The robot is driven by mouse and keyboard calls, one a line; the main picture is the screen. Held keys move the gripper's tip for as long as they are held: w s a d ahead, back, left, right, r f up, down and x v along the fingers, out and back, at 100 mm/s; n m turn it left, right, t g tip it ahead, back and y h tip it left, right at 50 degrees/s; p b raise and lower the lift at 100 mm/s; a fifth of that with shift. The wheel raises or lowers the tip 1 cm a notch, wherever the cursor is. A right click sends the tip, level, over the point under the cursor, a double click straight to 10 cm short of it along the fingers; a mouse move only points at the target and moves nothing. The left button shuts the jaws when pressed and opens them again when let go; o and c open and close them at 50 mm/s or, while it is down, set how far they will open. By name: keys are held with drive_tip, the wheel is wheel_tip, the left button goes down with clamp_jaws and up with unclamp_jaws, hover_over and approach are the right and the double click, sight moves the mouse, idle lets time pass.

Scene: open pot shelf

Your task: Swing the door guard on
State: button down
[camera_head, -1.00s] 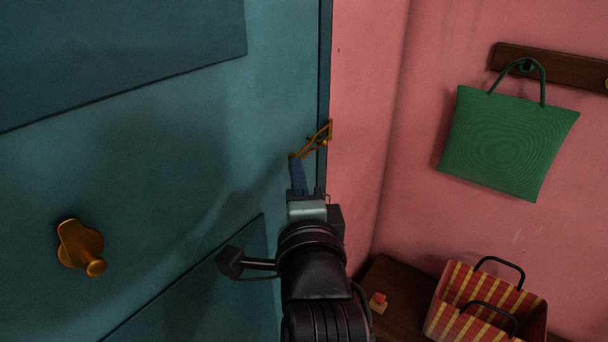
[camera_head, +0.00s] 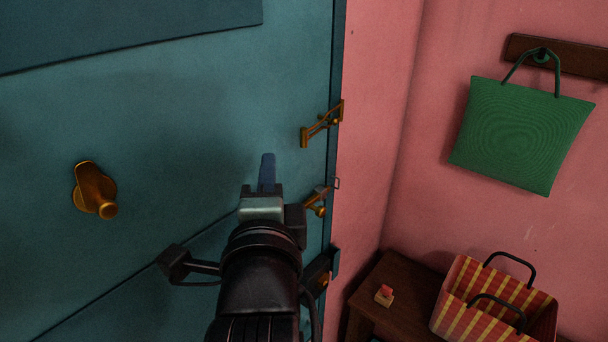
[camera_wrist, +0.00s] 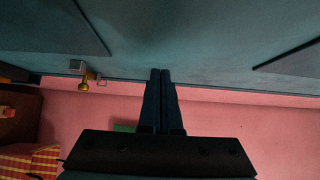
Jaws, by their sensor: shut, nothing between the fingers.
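The door guard (camera_head: 321,124) is a brass-coloured bar fitting at the right edge of the teal door (camera_head: 215,110). It reaches from the edge strip slantwise down and left over the door face. My gripper (camera_head: 267,158) is shut and empty, below and left of the guard and apart from it. In the wrist view the shut fingertips (camera_wrist: 160,73) lie together against the door face and wall behind; I cannot tell if they touch the door. I do not make out the guard there.
A second brass latch (camera_head: 317,204) with a small ring sits lower on the door edge, just right of my gripper. A brass knob (camera_head: 94,190) is at left. A green bag (camera_head: 522,133) hangs on the pink wall. A striped basket (camera_head: 480,299) stands on a brown bench (camera_head: 392,270).

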drive_tip(key=s+d+r+n+t+b, duration=0.1)
drive_tip(key=s+r+n+t+b, duration=0.2)
drive_tip(key=s+r+n, duration=0.4)
drive_tip(key=s+r+n+t+b, duration=0.3)
drive_tip(key=s+r+n+t, duration=0.3)
drive_tip(key=r+n, duration=0.5)
drive_tip(key=shift+s+d+r, duration=0.35)
drive_tip(key=shift+s+r, duration=0.2)
drive_tip(key=shift+r, duration=0.1)
